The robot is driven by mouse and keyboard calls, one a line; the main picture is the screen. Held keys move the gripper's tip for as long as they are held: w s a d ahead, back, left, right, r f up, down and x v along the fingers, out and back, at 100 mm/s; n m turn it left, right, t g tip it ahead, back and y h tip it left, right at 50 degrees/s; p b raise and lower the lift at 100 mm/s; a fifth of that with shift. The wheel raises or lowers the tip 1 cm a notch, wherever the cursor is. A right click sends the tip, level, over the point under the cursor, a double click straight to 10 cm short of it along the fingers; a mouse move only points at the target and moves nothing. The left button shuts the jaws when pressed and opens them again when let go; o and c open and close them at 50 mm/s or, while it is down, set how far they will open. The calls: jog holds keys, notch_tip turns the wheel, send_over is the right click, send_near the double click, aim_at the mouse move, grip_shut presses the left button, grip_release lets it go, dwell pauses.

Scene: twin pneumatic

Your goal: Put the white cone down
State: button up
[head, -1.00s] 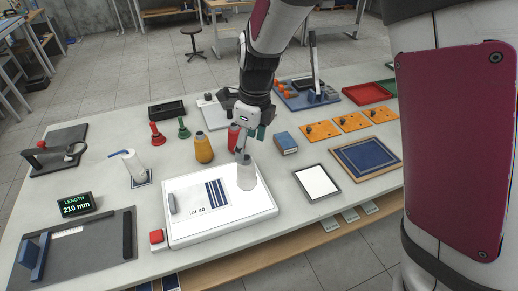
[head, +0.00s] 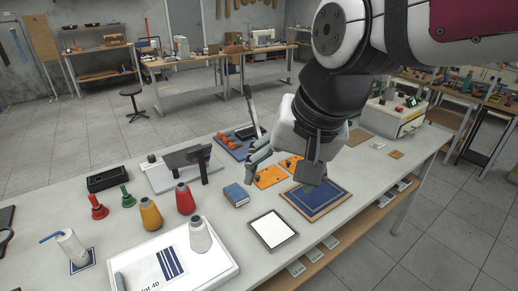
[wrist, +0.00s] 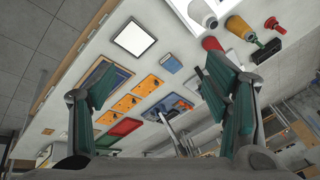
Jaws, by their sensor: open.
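The white cone (head: 200,235) stands upright on the white tray (head: 218,268), near its back right corner, beside a striped sheet marked lot 40. It also shows at the top edge of the wrist view (wrist: 203,14), partly cut off. My gripper (head: 282,168) is open and empty, raised above the table to the right of the cone and well apart from it. In the wrist view my two green-padded fingers (wrist: 160,72) are spread wide with nothing between them.
A yellow cone (head: 151,215) and a red cone (head: 185,199) stand behind the tray. A blue box (head: 236,195), a white-faced panel (head: 272,230) and a blue framed board (head: 316,202) lie to the right.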

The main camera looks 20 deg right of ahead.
jog(key=s+d+n+t+h, duration=0.1)
jog(key=s+d+n, duration=0.2)
jog(key=s+n, duration=0.2)
jog(key=shift+s+r, duration=0.4)
jog(key=shift+s, duration=0.05)
jog(key=shift+a, duration=0.1)
dwell(1.0)
